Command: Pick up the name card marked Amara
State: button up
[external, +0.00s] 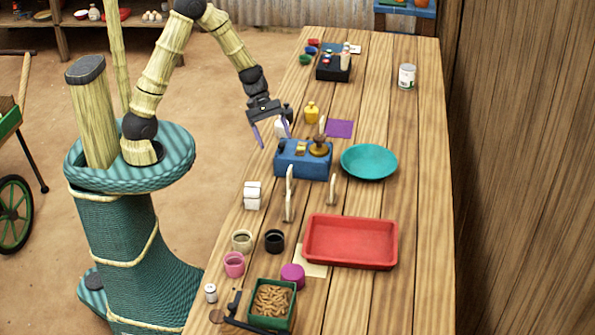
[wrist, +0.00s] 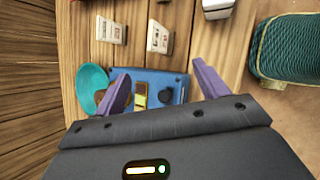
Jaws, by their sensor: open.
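Two pale upright name cards stand on the table. In the external view they show almost edge-on, one nearer the table's left side (external: 289,200) and one to its right (external: 332,190). The wrist view shows their printed faces, left card (wrist: 111,31) and right card (wrist: 159,38), but the print is too small for me to read which says Amara. A thin pale upright piece (external: 322,125) behind the blue box may be another card. My gripper (external: 271,134) is open and empty, above the table's left edge near the blue box; its purple fingers (wrist: 161,76) are apart.
The blue box (external: 290,171) holds a brown knob-like piece and yellow pieces. A teal plate (external: 369,161) lies right of it. A white carton (external: 252,196), red tray (external: 350,243), several cups and a green container (external: 271,301) stand nearer. The table's right side is mostly clear.

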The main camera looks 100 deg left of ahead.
jog(key=a+n+t+y, duration=0.1)
jog(key=a+n+t, duration=0.2)
jog(key=a+n, duration=0.2)
jog(key=s+a+f+n+t+y+b, duration=0.1)
jog(key=a+n, duration=0.4)
jog(key=a, duration=0.6)
jog(key=a+f+n+t+y+b, duration=0.1)
jog(key=a+n+t, duration=0.3)
jog(key=a, duration=0.4)
jog(key=shift+s+a+n+t+y, duration=0.3)
jog(key=shift+s+a+n+y, duration=0.15)
jog(key=shift+y, duration=0.35)
jog(key=shift+w+d, duration=0.1)
jog(key=shift+d, duration=0.05)
send_near(322, 130)
jog(key=w, duration=0.2)
jog(key=w+a, duration=0.1)
jog(key=w, duration=0.1)
jog(key=w+a, duration=0.1)
jog(key=w, duration=0.1)
jog(key=shift+w+r+p, duration=0.15)
jog(key=shift+r+p, duration=0.2)
jog(key=shift+r, duration=0.05)
